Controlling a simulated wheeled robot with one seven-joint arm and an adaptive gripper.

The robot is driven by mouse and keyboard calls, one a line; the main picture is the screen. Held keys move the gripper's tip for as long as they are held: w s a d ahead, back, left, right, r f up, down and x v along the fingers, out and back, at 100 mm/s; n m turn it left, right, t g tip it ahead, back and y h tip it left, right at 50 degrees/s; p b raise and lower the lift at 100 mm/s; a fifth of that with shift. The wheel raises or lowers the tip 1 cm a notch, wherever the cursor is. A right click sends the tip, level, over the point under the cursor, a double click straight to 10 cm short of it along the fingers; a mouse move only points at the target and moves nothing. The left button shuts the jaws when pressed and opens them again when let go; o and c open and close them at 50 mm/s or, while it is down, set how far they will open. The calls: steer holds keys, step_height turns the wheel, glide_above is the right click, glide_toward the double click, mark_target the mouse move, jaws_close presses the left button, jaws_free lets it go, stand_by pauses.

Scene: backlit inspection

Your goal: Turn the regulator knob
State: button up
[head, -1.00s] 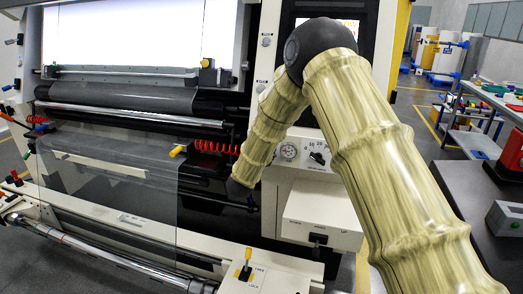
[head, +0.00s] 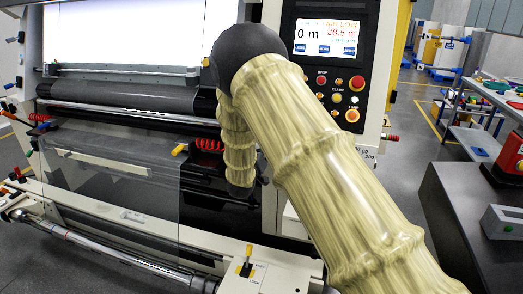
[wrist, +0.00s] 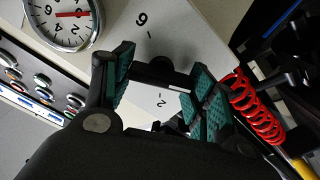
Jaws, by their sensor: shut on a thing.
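The regulator knob (wrist: 163,74) is a dark bar-shaped knob on a pale panel with printed numbers around it, seen in the wrist view. My gripper (wrist: 163,88) has its teal-padded fingers on either side of the knob, shut on its ends. A round white gauge (wrist: 66,18) with a red needle is at the upper left of the wrist view. In the head view my arm hides the knob, the gauge and my gripper.
A red coiled hose (wrist: 253,108) is close to the right finger in the wrist view. In the head view, a display (head: 327,38) and several buttons (head: 339,97) are right of my elbow. A dark table (head: 465,225) is at the right.

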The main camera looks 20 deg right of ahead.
steer(key=shift+a+f+n, duration=0.1)
steer(key=shift+n, duration=0.5)
steer(key=o, duration=1)
steer(key=v, duration=1.2)
